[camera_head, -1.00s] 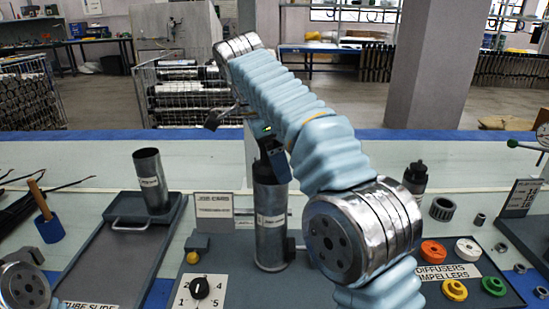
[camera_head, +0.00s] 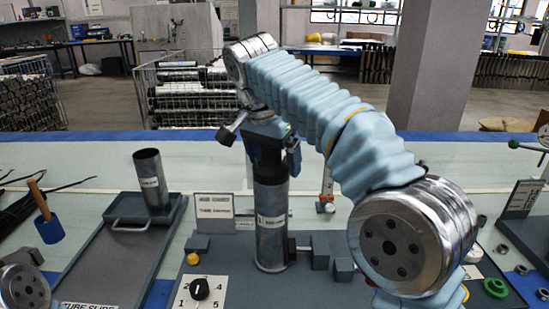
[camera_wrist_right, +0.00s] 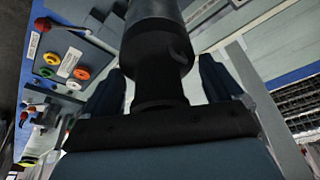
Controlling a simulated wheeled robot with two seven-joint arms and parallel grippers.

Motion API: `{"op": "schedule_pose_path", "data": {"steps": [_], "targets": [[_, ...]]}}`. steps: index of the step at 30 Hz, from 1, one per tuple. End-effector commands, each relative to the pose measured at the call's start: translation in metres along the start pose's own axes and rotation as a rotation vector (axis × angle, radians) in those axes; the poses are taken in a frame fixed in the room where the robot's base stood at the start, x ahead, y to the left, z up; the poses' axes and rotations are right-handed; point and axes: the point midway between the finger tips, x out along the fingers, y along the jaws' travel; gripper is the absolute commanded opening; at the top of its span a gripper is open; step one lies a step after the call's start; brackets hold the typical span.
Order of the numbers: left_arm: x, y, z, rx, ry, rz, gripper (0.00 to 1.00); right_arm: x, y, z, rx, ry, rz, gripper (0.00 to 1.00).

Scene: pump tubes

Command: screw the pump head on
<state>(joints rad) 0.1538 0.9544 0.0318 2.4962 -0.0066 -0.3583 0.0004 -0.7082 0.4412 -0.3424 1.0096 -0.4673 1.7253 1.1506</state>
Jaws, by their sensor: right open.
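The metal tube (camera_head: 271,230) stands upright on the grey bench fixture in the head view, with a white label on it. My right gripper (camera_head: 272,158) is right over its top end, its dark fingers pointing down around the upper end. In the right wrist view the dark stepped pump head (camera_wrist_right: 158,60) lies between the two blue-dark fingers, which are spread with gaps beside its narrow neck. My left gripper is out of view.
Dark clamp blocks (camera_head: 320,250) sit right of the tube. Another open tube (camera_head: 151,180) stands on the left tray (camera_head: 105,262). My right arm hides much of the bench's right side.

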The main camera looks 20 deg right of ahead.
Motion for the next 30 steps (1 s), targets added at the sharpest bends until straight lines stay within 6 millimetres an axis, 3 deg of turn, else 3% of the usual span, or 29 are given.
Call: {"op": "schedule_pose_path", "data": {"steps": [21,28,30], "targets": [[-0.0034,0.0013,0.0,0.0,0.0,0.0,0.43,-0.0002,-0.0066,0.0013,-0.805,-0.005,-0.25,0.93],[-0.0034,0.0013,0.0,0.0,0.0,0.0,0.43,-0.0007,-0.0074,0.0022,-0.849,-0.004,-0.262,0.93],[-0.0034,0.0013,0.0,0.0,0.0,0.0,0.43,-0.0007,-0.0073,0.0022,-0.848,-0.004,-0.261,0.85]]}}
